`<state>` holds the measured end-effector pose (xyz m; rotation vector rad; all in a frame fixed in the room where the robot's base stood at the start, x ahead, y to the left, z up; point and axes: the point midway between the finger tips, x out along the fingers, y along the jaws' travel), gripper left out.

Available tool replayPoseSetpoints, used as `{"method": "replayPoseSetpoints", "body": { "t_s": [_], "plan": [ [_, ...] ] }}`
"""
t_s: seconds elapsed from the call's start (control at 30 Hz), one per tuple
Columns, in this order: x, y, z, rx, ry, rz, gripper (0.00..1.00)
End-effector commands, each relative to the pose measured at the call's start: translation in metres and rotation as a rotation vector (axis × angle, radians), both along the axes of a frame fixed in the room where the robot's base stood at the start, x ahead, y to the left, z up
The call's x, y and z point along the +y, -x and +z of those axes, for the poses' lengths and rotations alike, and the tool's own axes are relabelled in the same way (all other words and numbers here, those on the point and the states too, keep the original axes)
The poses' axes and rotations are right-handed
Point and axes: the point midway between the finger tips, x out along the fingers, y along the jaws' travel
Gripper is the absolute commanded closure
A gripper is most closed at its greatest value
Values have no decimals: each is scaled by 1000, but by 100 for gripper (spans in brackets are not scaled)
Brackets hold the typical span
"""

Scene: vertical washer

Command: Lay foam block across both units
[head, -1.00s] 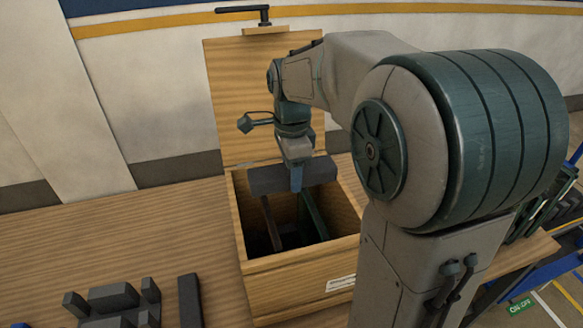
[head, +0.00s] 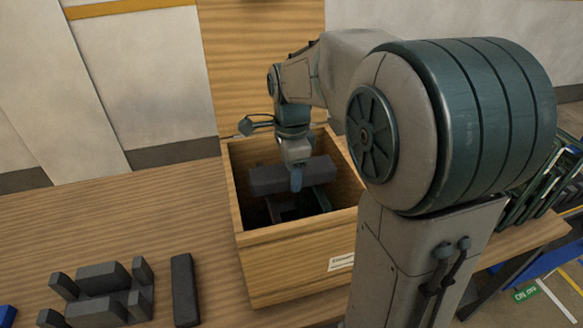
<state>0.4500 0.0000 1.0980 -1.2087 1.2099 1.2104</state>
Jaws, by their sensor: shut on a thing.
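My gripper (head: 296,178) points down into an open wooden box (head: 300,240) and is shut on a dark grey foam block (head: 268,180). The block lies crosswise, roughly level, inside the box opening. Below it, two upright units stand in the box; the top of one, greenish (head: 319,199), shows to the right, and a reddish-brown one (head: 287,212) shows nearer the middle. The block and shadow hide most of both. Whether the block touches them I cannot tell.
The box's lid (head: 262,70) stands open at the back. On the table (head: 120,220) to the left lie a loose dark grey bar (head: 185,290) and a group of several grey foam pieces (head: 102,280). The table between them and the wall is clear. A rack with green frames (head: 540,190) stands at the right.

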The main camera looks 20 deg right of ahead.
Motion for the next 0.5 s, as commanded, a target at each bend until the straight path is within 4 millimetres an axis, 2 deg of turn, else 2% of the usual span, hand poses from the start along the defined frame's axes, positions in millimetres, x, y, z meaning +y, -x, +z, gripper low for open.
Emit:
{"method": "replayPoseSetpoints", "body": {
  "t_s": [0.13,0.47,0.5],
  "plan": [
    [0,0,-10,-1,0,0,72],
    [0,0,-11,-1,0,0,72],
    [0,0,-11,-1,0,0,42]
  ]
}}
